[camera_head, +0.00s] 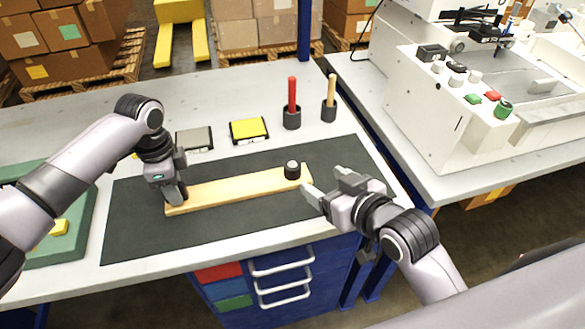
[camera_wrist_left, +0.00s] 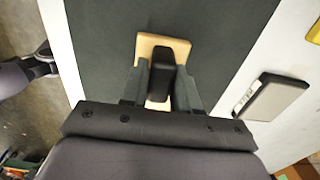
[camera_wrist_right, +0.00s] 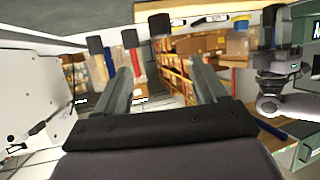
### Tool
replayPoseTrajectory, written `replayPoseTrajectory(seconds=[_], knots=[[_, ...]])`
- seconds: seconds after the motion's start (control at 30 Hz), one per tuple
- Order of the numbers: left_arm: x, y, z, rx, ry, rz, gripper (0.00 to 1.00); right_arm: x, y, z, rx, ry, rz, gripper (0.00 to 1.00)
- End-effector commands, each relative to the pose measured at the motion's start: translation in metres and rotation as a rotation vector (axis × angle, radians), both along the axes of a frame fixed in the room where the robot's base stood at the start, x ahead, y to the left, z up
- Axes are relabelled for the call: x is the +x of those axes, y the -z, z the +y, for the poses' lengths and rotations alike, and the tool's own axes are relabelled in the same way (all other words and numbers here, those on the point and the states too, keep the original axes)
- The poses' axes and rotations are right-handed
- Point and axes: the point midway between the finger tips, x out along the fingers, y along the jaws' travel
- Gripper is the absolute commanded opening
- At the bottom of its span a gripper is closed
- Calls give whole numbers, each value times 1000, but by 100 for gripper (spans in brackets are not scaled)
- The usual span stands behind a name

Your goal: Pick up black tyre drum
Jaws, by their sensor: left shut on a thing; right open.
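The black tyre drum (camera_head: 292,169), a short cylinder with a paler top, stands upright on the right end of a wooden bar (camera_head: 235,192) on the dark mat. In the right wrist view, which is upside down, the drum seems to be the nearest black cylinder (camera_wrist_right: 160,24). My right gripper (camera_head: 320,181) is open and empty just right of the drum, apart from it. My left gripper (camera_head: 175,193) is shut on a black block (camera_wrist_left: 165,72) at the bar's left end. The gripper hides that block in the head view.
Behind the mat (camera_head: 130,225) stand a red stick (camera_head: 292,95) and a beige stick (camera_head: 331,88) in black holders, and a yellow pad (camera_head: 248,130) and a grey pad (camera_head: 194,139). A green tray (camera_head: 80,240) is at left. A white machine (camera_head: 425,110) stands at right.

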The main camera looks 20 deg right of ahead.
Motion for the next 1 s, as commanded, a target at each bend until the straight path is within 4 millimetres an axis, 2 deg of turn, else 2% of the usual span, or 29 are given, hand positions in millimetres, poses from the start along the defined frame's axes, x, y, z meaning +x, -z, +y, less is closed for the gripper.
replayPoseTrajectory(seconds=[0.4,0.67,1.0], knots=[[0,1,0,0,1,2,0,50,21,14,3,1,-1,71],[0,1,0,0,0,2,0,61,28,17,3,1,1,71],[0,1,0,0,1,2,0,92,47,28,2,1,-1,71]])
